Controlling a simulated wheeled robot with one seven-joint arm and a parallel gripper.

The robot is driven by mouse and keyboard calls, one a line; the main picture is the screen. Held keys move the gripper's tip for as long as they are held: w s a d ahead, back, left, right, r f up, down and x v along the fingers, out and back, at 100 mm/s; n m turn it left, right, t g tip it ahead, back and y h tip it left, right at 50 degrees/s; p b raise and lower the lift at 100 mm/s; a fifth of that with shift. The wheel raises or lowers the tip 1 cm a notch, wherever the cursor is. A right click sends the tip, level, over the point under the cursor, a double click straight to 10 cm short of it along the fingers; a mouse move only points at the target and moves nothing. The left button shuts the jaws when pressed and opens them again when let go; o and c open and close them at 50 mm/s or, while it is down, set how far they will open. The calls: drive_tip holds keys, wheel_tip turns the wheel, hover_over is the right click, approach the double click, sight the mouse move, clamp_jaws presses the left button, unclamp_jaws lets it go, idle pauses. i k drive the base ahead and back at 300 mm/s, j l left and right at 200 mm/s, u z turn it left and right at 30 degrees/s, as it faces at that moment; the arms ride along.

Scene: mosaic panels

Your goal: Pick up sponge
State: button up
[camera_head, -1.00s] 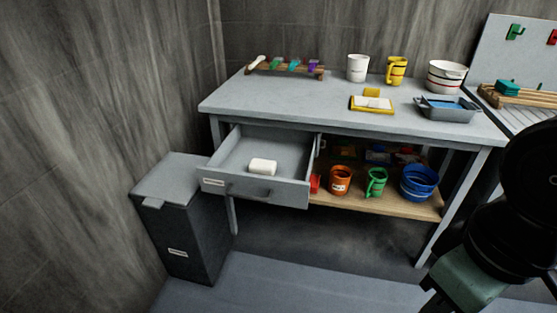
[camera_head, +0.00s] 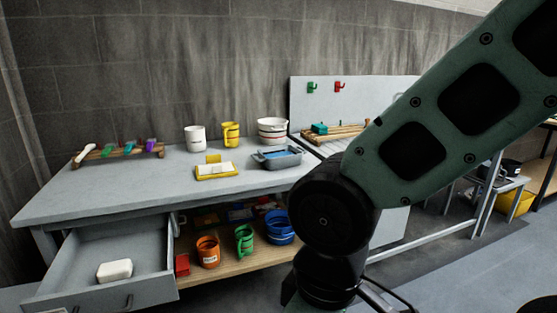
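No object is clearly marked as the sponge. A small teal block (camera_head: 320,128) lies on a wooden rack by the sink area at the back. A white rounded block (camera_head: 115,270) lies in the open drawer at the lower left. A yellow holder (camera_head: 216,171) with a pale pad sits on the grey table, and a blue-grey tray (camera_head: 277,159) with something blue in it stands to its right. Any of these may be the sponge; I cannot tell which. My arm crosses the right half of the view. My gripper's fingers do not show.
The grey table (camera_head: 120,190) holds a white mug (camera_head: 195,138), a yellow mug (camera_head: 231,134), stacked bowls (camera_head: 272,131) and a rack of coloured pieces. Orange (camera_head: 208,252) and green (camera_head: 244,240) mugs stand on the wooden shelf below. Floor is open at the lower right.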

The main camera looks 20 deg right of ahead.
sight(121, 270)
drive_tip(key=i+j, duration=0.15)
drive_tip(key=j, duration=0.2)
drive_tip(key=i+j+z, duration=0.1)
drive_tip(key=j, duration=0.3)
drive_tip(key=i+j, duration=0.2)
drive_tip(key=j, duration=0.15)
drive_tip(key=i+j+z, duration=0.1)
drive_tip(key=j, duration=0.3)
drive_tip(key=i+j, duration=0.2)
drive_tip(key=j, duration=0.15)
drive_tip(key=i+j+z, duration=0.1)
drive_tip(key=j, duration=0.3)
drive_tip(key=i+j, duration=0.15)
drive_tip(key=j, duration=0.25)
drive_tip(key=i+j+z, duration=0.1)
drive_tip(key=j, duration=0.3)
